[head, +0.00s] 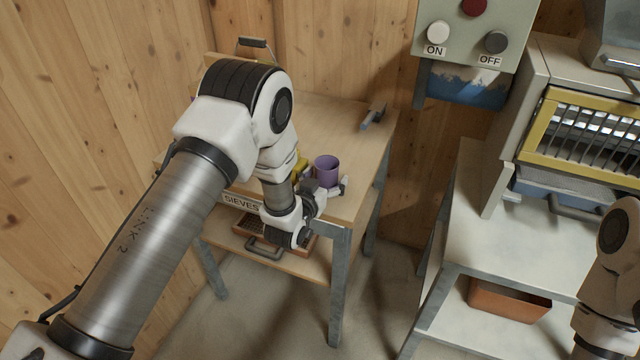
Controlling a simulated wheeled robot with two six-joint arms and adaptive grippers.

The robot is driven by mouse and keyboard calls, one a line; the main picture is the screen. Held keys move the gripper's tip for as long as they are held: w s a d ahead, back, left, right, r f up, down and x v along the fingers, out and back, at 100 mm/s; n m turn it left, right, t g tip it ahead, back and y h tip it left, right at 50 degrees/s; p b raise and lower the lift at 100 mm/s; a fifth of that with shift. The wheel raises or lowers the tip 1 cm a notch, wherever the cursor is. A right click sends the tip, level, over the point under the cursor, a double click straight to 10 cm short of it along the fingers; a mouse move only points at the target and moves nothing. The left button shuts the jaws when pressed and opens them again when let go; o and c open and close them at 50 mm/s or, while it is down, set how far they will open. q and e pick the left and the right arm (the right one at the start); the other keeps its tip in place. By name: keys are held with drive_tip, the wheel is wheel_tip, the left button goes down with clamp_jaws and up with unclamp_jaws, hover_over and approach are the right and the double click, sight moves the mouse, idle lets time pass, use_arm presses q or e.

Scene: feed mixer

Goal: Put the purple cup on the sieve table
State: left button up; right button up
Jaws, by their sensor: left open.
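The purple cup (327,168) stands upright at the front right of the wooden table (340,128) that carries the SIEVES label. My left gripper (329,188) is at the table's front edge, right at the cup's near side. Its jaws are open, with a fingertip showing at the right of the cup's base. The cup's lower part is partly hidden by the gripper, so I cannot tell whether they touch. My right arm shows at the lower right, but its gripper is out of view.
A yellow object (301,166) sits left of the cup, partly behind my left arm. A grey-handled tool (374,116) lies at the table's back right. The mixer bench (490,235) stands to the right, across a floor gap.

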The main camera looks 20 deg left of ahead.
use_arm(q)
drive_tip(key=s+r+b, duration=0.1)
drive_tip(key=s+r, duration=0.1)
drive_tip(key=s, duration=1)
drive_tip(key=s+a+f+g, duration=0.3)
drive_tip(key=s+f+g, duration=0.7)
drive_tip(key=s+f, duration=0.75)
drive_tip(key=s+f+n+g, duration=0.1)
drive_tip(key=s+f+g, duration=0.5)
drive_tip(key=s, duration=0.7)
drive_tip(key=shift+f+y, duration=0.3)
drive_tip(key=shift+f, duration=0.05)
